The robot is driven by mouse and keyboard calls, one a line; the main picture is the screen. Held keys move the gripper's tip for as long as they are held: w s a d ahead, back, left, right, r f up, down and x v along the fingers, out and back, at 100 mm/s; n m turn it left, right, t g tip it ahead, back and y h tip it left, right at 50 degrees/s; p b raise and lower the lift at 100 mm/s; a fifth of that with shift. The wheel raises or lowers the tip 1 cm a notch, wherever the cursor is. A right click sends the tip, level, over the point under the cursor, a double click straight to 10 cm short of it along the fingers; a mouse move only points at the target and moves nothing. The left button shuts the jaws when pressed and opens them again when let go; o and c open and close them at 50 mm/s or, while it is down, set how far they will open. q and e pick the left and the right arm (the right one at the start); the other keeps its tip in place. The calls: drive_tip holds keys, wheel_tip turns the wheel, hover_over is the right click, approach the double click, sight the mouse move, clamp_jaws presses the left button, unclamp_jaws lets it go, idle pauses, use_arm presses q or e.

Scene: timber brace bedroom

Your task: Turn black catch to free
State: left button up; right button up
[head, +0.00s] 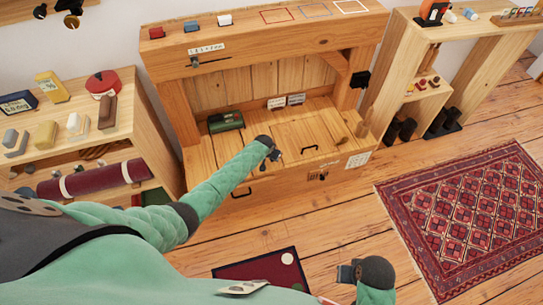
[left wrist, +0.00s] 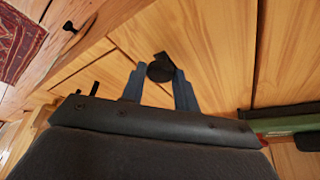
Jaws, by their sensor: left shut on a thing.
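The black catch (left wrist: 159,69) has a round knob with a short flat arm. In the left wrist view it lies between my left gripper's two blue-grey fingertips (left wrist: 158,82), over the pale wooden boards. In the head view my left gripper (head: 275,153) reaches down to the bench's wooden surface and largely hides the catch. The left gripper is shut on the catch. Which way the catch's arm points relative to its free position cannot be told. My right gripper (head: 349,272) hangs low above the floor, away from the bench; its jaw opening is unclear.
The wooden bench (head: 205,157) carries a green case (head: 226,121) at its left and a black handle (head: 310,148) right of my left gripper. Another handle (head: 242,192) is on its front. Shelves stand on both sides. A red rug (head: 465,210) lies at right.

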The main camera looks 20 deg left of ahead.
idle(0.3)
use_arm(q)
drive_tip(key=o, duration=1)
drive_tip(key=shift+c, duration=0.2)
drive_tip(key=shift+r, duration=0.1)
drive_tip(key=v, duration=0.7)
drive_tip(key=shift+r, duration=0.3)
drive_tip(key=shift+s, duration=0.1)
drive_tip(key=shift+s, duration=0.1)
